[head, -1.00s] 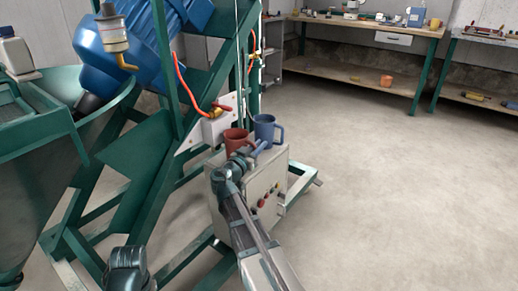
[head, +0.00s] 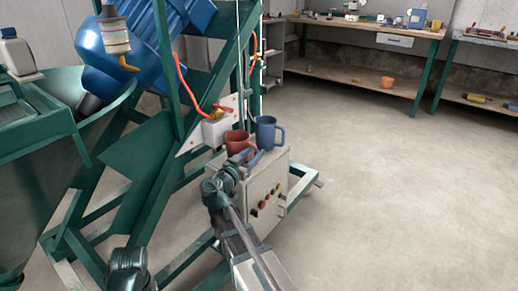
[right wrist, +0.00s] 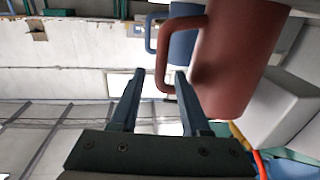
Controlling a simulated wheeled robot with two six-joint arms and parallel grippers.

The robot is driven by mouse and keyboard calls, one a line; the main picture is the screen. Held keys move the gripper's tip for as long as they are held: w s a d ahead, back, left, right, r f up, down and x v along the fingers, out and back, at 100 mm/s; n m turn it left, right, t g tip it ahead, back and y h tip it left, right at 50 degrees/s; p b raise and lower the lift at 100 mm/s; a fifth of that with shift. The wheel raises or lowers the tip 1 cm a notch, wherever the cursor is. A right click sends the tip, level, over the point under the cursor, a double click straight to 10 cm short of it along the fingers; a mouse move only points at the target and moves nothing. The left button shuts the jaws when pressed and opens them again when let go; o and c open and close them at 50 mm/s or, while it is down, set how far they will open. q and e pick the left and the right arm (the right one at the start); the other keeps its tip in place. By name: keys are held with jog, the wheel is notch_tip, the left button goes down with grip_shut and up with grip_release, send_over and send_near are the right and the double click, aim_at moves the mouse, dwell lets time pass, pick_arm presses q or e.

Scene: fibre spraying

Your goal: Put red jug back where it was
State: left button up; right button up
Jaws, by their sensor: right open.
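The red jug (head: 238,144) stands on top of the grey control box (head: 251,192), to the left of the blue jug (head: 267,133). My right gripper (head: 248,158) is in front of the two jugs in the head view. In the right wrist view the red jug (right wrist: 238,55) is large and close, with its handle towards my open right gripper (right wrist: 157,85). The handle's lower part shows between the fingertips; I cannot tell whether they touch it. The blue jug (right wrist: 183,45) is partly hidden behind the red one.
A green frame with a red hose and valve (head: 217,115) rises just left of and behind the jugs. A green hopper (head: 40,170) and a blue motor stand at the left. The floor (head: 390,190) right of the box is clear; benches line the back.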

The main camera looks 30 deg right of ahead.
jog(key=v, duration=0.7)
jog(key=shift+s+a, duration=0.15)
jog(key=s+a+f+n+g+y, duration=0.25)
jog(key=s+a+f+y, duration=0.2)
jog(key=f, duration=0.25)
jog(key=s+a+f+n+g+y, duration=0.2)
jog(key=s+a+f+n+y, duration=0.15)
jog(key=a+f, duration=0.35)
jog(key=s+a+f+n+g+y, duration=0.2)
jog(key=s+a+f+n+y, duration=0.1)
jog(key=a, duration=0.4)
jog(key=s+a+f+n+g+y, duration=0.2)
jog(key=s+a+f+n+y, duration=0.1)
jog(key=s+a+f+n, duration=0.2)
jog(key=s+a+n, duration=0.2)
jog(key=s+a, duration=0.1)
jog(key=shift+a+y, duration=0.25)
jog(key=shift+y, duration=0.05)
jog(key=shift+r+g, duration=0.1)
jog(key=shift+g, duration=0.15)
